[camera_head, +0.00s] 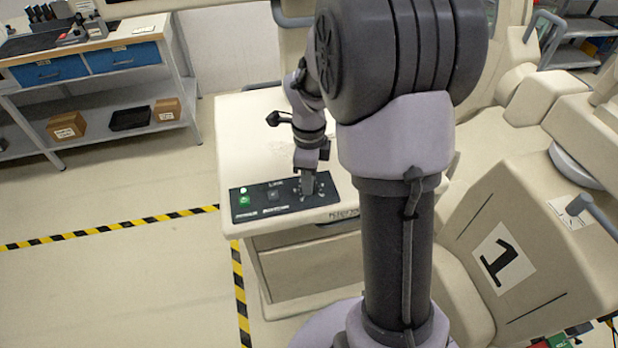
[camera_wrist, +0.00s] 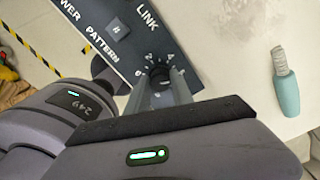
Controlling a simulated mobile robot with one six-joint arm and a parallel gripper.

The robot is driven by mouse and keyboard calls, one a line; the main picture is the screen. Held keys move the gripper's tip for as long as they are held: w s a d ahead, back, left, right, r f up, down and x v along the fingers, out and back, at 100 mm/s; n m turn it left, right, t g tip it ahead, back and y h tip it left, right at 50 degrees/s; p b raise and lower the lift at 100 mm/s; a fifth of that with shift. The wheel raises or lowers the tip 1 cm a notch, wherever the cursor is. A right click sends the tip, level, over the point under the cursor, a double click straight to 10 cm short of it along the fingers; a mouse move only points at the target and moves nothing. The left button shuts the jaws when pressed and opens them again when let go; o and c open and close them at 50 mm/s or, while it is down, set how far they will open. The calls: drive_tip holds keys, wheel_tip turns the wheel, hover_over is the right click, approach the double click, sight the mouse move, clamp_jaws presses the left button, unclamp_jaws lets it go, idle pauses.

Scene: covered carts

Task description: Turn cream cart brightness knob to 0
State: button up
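The cream cart (camera_head: 240,125) stands in front of me with a black control panel (camera_head: 258,200) on its near top edge. The panel has a lit green button (camera_head: 244,200) and a dial at its right end. In the wrist view, the dark round knob (camera_wrist: 160,75) sits inside an arc of white digits, on the panel part marked "LINK" and "PATTERN". My gripper (camera_head: 308,187) points down at the dial. In the wrist view, its two grey fingers (camera_wrist: 161,88) flank the knob closely and seem to touch it. The knob's pointer is hidden, so its setting cannot be read.
A teal and grey rounded piece (camera_wrist: 286,92) shows over the pale surface in the wrist view. A workbench (camera_head: 110,40) with blue drawers is at upper left. Open floor with yellow-black tape (camera_head: 105,229) lies left.

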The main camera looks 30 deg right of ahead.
clamp_jaws()
drive_tip(key=shift+n, duration=0.3)
